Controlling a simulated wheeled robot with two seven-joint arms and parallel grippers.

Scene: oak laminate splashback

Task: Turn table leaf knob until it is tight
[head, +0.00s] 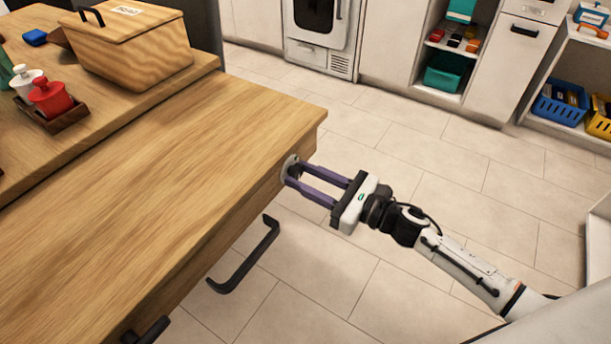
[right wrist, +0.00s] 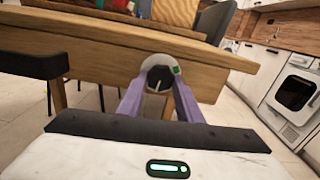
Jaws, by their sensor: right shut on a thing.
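The table leaf knob (right wrist: 159,79) is a round black knob with a pale pointer line, set on a light round plate (right wrist: 181,53) with a small green mark on the table's wooden edge. In the head view the plate (head: 290,166) shows at the table edge, with the knob mostly hidden by the fingers. My right gripper (head: 291,172) has its purple fingers on either side of the knob and is shut on it. It also shows in the right wrist view (right wrist: 159,88). The wooden table (head: 190,150) fills the left of the head view. My left gripper is not in view.
A black bar handle (head: 247,258) sticks out from the table's side below the knob. A lidded wooden box (head: 130,48) and red and white pots (head: 49,97) stand at the back left. The tiled floor right of the table is clear.

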